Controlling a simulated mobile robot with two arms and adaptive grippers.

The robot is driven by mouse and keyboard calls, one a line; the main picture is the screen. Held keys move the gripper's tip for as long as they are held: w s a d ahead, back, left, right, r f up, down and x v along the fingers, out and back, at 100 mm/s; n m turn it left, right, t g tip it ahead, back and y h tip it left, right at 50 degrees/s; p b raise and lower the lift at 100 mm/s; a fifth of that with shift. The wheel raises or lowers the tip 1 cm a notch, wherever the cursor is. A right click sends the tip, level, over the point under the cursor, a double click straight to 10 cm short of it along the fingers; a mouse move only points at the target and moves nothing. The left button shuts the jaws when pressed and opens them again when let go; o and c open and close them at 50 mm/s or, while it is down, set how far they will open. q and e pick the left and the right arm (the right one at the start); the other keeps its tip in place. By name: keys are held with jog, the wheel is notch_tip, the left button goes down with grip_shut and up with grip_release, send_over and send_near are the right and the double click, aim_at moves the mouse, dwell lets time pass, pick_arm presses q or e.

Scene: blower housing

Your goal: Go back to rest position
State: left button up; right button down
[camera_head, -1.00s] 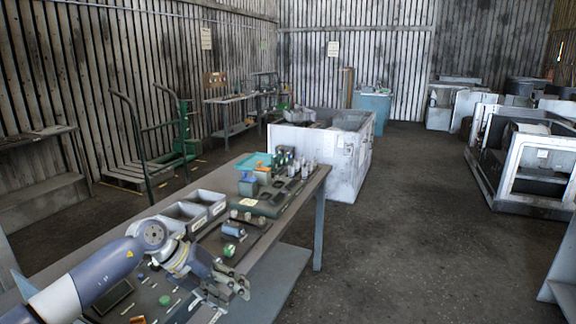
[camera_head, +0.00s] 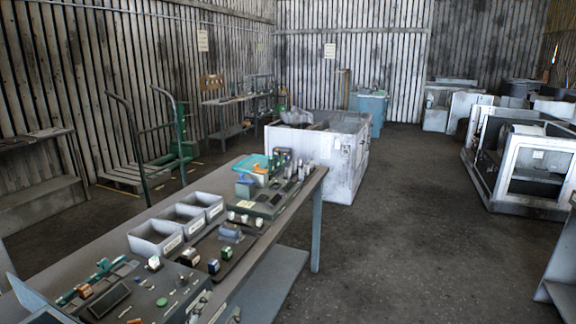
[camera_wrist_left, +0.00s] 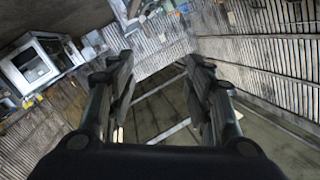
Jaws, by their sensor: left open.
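My left gripper (camera_wrist_left: 162,78) is open in the left wrist view, with its two dark fingers apart and nothing between them. Its camera looks across the room at a tilt, past the fingers to the floor and the slatted walls. In the head view only a small part that looks like its tip (camera_head: 215,310) shows at the bottom edge, by the near right side of the workbench (camera_head: 95,255). My right gripper is not in view.
The bench holds three grey bins (camera_head: 180,223), a dark tray with small parts (camera_head: 232,240) and a teal container (camera_head: 252,163). A white crate (camera_head: 340,160) stands behind it. A green-framed trolley (camera_head: 140,150) is at left. Open floor (camera_head: 400,240) lies to the right.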

pick_arm(q)
jog(key=s+a+f+n+g+y, duration=0.2)
jog(key=s+a+f+n+g, duration=0.15)
jog(key=s+f, duration=0.5)
jog(key=s+a+f+n+g, duration=0.1)
jog(key=s+f+g, duration=0.4)
jog(key=s, duration=0.5)
jog(key=s+a+f+n+g, duration=0.1)
jog(key=s+f+g, duration=0.4)
jog(key=s, duration=0.6)
notch_tip(320, 180, down, 28)
jog(key=s+g+b, duration=0.1)
jog(key=s, duration=0.1)
jog(key=s+a+f+g, duration=0.1)
jog(key=s+a+f, duration=0.2)
jog(key=s+f, duration=1.3)
jog(key=shift+s+m+h+b, duration=0.3)
jog(key=shift+s+m+b, duration=0.05)
jog(key=shift+o, duration=0.5)
